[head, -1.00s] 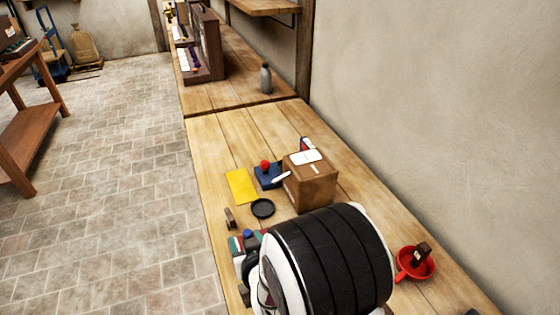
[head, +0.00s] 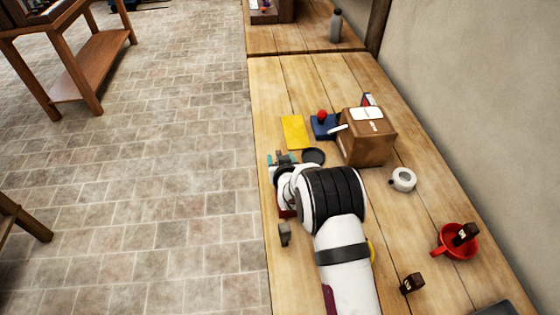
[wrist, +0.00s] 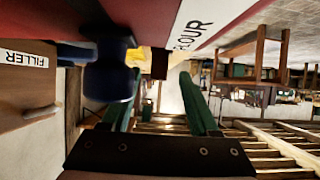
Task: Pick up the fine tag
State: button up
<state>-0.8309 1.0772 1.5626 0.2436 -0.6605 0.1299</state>
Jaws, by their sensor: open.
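No tag with the word "fine" can be read in either view, so I cannot tell for sure which piece is the fine tag. My gripper (wrist: 160,88) is open, its two green fingers apart in the wrist view. A small dark brown piece (wrist: 160,63) shows just beyond the fingertips, and no label on it is readable. In the head view my gripper (head: 281,159) is low over the bench's left side, left of the black dish (head: 313,156), partly hidden by my wrist. Two dark blocks with pale marks show at right, one (head: 411,283) on the bench, another (head: 466,234) at the red scoop (head: 444,250).
A brown box (head: 368,151) and blue item (head: 323,129) stand behind the dish, near a yellow card (head: 296,133). A white roll (head: 403,180) and small grey block (head: 285,234) flank my arm. A dark blue knob (wrist: 110,80) is close left of the fingers.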

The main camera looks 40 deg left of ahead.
grip_shut()
jog(key=shift+r, duration=0.1)
dwell(0.4)
